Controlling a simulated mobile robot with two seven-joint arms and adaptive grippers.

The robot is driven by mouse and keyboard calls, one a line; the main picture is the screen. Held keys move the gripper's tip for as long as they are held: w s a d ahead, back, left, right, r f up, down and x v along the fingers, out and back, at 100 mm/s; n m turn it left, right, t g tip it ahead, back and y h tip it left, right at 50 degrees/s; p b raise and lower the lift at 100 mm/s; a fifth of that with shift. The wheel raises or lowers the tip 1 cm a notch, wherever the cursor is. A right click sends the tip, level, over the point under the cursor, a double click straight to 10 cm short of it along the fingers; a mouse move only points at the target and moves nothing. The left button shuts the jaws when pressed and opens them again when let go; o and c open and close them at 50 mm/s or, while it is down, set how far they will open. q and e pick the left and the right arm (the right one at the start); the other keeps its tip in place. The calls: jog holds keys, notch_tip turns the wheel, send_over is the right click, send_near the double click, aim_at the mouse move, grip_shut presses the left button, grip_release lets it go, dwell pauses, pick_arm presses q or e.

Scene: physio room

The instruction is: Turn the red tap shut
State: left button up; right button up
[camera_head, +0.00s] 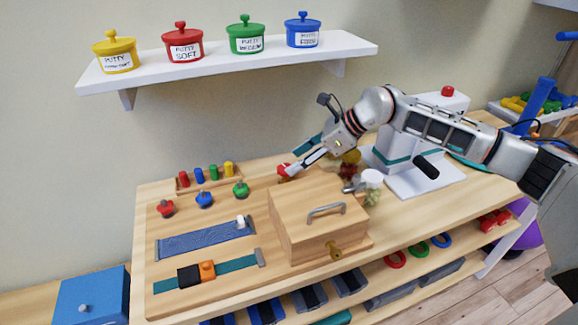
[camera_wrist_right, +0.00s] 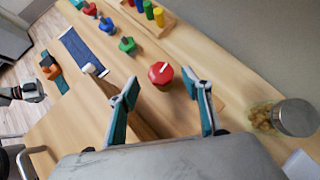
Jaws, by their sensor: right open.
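The red tap (camera_wrist_right: 160,74) is a many-sided red knob with a white line on its top, seen in the right wrist view. In the head view the red tap (camera_head: 284,169) shows only in part behind the wooden box. My right gripper (camera_wrist_right: 166,88) is open, its two teal-padded fingers spread to either side of the tap, with nothing gripped. In the head view my right gripper (camera_head: 301,162) points down-left, close to the tap. Whether a finger touches it I cannot tell. My left gripper is not seen in the head view.
A wooden box (camera_head: 290,222) with a metal handle stands in front of the tap. Several coloured knobs and a peg rack (camera_head: 207,180) are at left. A white shelf (camera_head: 230,58) with putty pots hangs above.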

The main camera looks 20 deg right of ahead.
aim_at(289, 165)
jog(key=shift+x, duration=2)
jog(key=shift+d, duration=0.1)
jog(key=c, duration=1.1)
jog(key=shift+c, duration=0.2)
